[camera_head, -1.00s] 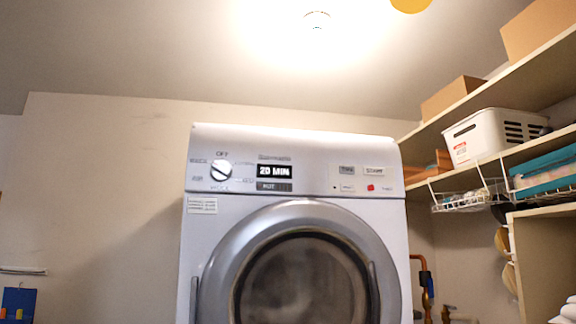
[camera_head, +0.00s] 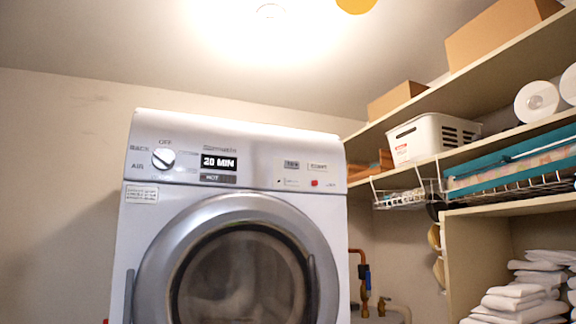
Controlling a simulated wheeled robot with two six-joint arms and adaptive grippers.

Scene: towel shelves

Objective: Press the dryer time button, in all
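The white dryer (camera_head: 330,215) stands in the left and middle of the head view with its round grey door (camera_head: 155,250) shut. Its panel carries a round mode knob (camera_head: 163,158) at the left and a dark display (camera_head: 219,163) reading "20 MIN", with a "HOT" label (camera_head: 217,179) below it. To the right are a grey button (camera_head: 292,165), whose small lettering is hard to read, a button (camera_head: 318,167) that seems to read "START", and a small red light or button (camera_head: 315,183). Neither of my grippers is in view.
Shelves on the right hold cardboard boxes (camera_head: 396,100), a white basket (camera_head: 433,137), white rolls (camera_head: 536,101) and a teal-edged bin (camera_head: 510,160). Folded white towels (camera_head: 520,297) lie in the lower shelf. Pipes (camera_head: 363,275) run beside the dryer.

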